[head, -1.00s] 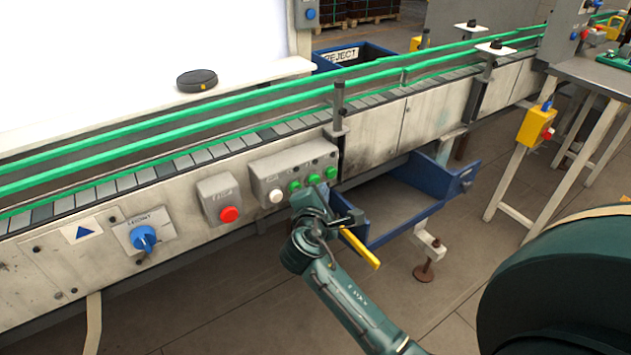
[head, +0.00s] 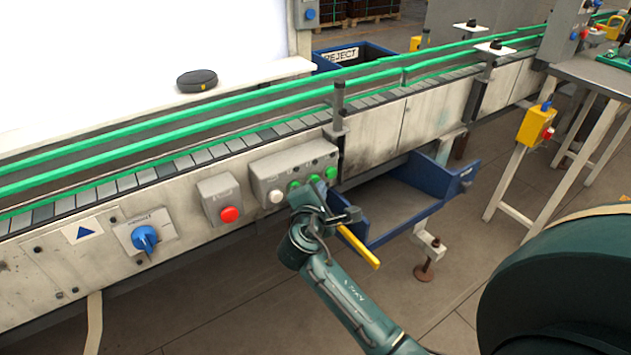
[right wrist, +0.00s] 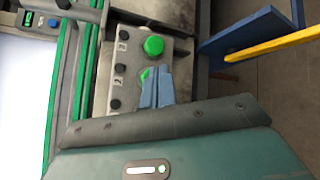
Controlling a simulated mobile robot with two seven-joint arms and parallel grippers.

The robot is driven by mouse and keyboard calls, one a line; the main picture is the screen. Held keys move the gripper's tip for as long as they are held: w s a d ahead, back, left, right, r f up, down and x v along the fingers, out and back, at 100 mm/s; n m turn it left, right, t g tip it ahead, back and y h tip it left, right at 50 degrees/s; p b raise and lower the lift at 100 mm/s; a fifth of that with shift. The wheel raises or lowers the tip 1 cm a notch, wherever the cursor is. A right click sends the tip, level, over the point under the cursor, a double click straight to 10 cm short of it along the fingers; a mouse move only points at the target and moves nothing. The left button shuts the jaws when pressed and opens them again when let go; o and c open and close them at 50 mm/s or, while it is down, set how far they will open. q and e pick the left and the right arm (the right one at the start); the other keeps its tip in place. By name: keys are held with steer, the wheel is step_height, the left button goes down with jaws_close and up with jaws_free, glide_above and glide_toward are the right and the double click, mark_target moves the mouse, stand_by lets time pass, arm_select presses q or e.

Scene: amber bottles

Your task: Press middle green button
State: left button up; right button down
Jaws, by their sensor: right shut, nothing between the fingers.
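A grey button box (head: 262,171) on the conveyor's side carries a white button (head: 276,196) and three green buttons in a row. The middle green button (head: 314,180) lies between the left green one (head: 294,186) and the right green one (head: 331,173). My right gripper (head: 313,187) is at the middle button from below. In the right wrist view its closed blue-grey fingers (right wrist: 157,86) partly cover the middle green button (right wrist: 145,75); whether they touch it I cannot tell. The right green button (right wrist: 153,46) is uncovered. My left gripper is not seen.
A red button (head: 229,214) and blue rotary switch (head: 144,238) are left of the box. A blue bin (head: 400,205) is just right of my gripper, with a yellow bar (head: 359,248) nearby. Green rails (head: 240,115) run above.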

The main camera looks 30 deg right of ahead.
steer(key=shift+w, duration=0.45)
stand_by(0.3)
steer(key=shift+s, duration=0.2)
steer(key=shift+s+p, duration=0.55)
steer(key=shift+s, duration=0.15)
steer(key=s, duration=0.1)
steer(key=s+p, duration=0.1)
steer(key=s, duration=0.1)
steer(key=s+p, duration=0.1)
steer(key=s, duration=0.1)
steer(key=shift+d, duration=0.25)
stand_by(0.8)
